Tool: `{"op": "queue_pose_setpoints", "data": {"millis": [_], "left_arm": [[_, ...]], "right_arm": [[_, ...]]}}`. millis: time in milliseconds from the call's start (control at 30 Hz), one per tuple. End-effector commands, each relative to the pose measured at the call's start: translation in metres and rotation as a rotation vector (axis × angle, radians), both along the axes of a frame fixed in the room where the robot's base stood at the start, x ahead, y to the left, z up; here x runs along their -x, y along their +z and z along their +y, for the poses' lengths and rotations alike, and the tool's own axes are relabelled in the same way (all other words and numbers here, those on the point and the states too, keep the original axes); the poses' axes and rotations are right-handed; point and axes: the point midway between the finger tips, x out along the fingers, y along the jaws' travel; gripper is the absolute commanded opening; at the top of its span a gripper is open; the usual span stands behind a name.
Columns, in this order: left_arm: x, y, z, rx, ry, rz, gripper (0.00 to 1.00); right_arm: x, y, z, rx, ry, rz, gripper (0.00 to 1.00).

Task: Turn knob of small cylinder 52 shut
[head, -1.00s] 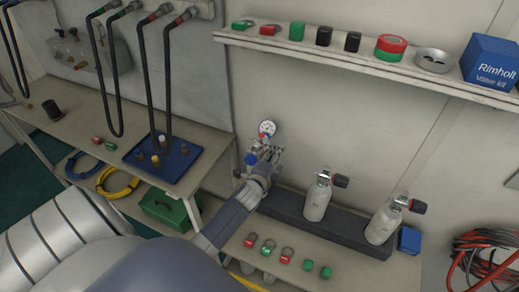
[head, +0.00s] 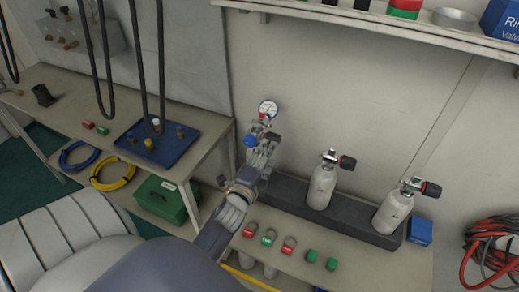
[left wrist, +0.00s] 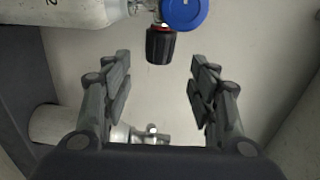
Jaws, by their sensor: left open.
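My left gripper (head: 263,150) is open in the head view, in front of the leftmost small cylinder, whose body it hides there. In the left wrist view the open jaws (left wrist: 160,75) point toward a black knob (left wrist: 161,46) with a red ring. The knob is just beyond the fingertips, roughly centred between them and not gripped. It belongs to a white cylinder (left wrist: 60,12) at the top left, with a digit that looks like a 2 partly cut off. A blue regulator cap (left wrist: 185,12) sits beside the knob. The right gripper is not in view.
Two more white cylinders (head: 322,187) (head: 393,213) with black knobs stand to the right in the dark rack (head: 290,203). A pressure gauge (head: 267,107) rises behind my left gripper. Several red and green rings and caps (head: 268,237) lie on the bench front. A shelf (head: 400,25) hangs above.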

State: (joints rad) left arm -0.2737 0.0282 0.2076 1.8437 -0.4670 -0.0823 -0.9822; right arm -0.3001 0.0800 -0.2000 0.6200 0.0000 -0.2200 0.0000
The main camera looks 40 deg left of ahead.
Motion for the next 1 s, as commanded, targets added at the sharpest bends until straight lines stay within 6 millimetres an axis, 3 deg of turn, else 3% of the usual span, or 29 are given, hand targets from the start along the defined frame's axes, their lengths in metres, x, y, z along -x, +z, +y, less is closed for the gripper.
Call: {"op": "queue_pose_setpoints", "data": {"millis": [133,567,1000], "left_arm": [[0.030,-0.001,-0.007,0.003,0.001,0.003,0.54],[0.056,-0.032,-0.021,0.404,0.124,0.176,0.54],[0.106,-0.081,-0.061,0.793,0.285,0.404,0.54]], "right_arm": [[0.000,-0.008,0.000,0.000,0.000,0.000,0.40],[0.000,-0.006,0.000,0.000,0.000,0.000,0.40],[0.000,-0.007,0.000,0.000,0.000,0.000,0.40]]}}
